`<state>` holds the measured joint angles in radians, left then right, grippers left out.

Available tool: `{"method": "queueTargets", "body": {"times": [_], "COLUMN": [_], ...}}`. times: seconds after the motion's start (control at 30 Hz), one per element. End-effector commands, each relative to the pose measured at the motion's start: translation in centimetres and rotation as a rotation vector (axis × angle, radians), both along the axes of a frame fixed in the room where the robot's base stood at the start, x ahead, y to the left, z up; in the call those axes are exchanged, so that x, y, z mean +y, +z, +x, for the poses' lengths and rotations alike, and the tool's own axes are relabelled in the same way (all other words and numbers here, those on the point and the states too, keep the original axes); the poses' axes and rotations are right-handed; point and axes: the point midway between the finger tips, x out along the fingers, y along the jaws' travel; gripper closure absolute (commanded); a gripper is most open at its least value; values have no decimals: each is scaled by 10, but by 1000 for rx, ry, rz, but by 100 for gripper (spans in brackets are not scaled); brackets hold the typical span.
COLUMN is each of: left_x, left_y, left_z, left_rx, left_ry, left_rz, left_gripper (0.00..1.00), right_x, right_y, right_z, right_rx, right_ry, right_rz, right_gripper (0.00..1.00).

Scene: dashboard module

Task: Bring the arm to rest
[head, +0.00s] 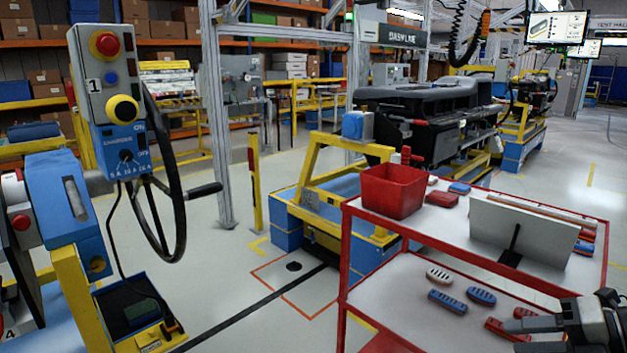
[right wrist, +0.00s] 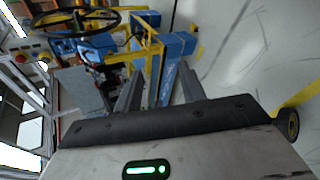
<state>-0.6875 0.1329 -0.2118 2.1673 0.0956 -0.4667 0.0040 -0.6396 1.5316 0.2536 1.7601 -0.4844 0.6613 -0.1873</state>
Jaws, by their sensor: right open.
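My right gripper (head: 512,326) shows at the bottom right of the head view, in front of the red cart. In the right wrist view its two fingers (right wrist: 158,92) stand apart with nothing between them, so it is open and empty. My left gripper is in neither view.
A red cart (head: 343,262) stands at the right with a red bin (head: 392,190) and a tilted panel (head: 520,228) on top. A control box (head: 104,75) and a black handwheel (head: 178,210) stand at the left. A dashboard module (head: 420,110) sits behind. The floor between is clear.

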Motion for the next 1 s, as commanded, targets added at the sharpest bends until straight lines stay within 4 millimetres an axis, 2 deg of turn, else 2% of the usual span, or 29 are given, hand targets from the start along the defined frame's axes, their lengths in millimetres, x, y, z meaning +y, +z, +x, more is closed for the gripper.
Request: {"method": "queueTargets", "body": {"times": [0.03,0.17,0.27,0.37,0.5,0.6,0.73,0.83,1.0], "left_x": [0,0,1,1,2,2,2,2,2], "left_y": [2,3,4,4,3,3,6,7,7], "left_z": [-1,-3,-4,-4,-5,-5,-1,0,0], "left_rx": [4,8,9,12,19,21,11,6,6], "left_ry": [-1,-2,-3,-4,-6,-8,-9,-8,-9], "left_rz": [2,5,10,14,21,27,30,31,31], "left_gripper": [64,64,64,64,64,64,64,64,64], "right_x": [2,12,29,58,117,160,201,217,221], "right_y": [-18,-63,-98,-129,-160,-168,-168,-167,-167], "right_z": [-10,-30,-49,-70,-98,-112,-121,-125,-126], "right_rx": [26,120,230,376,628,804,972,1039,1058], "right_ry": [-131,-460,-705,-936,-1207,-1335,-1424,-1451,-1459], "right_rz": [132,426,645,857,1123,1266,1378,1414,1421], "right_gripper": [60,60,60,60,60,60,60,60,60]}}
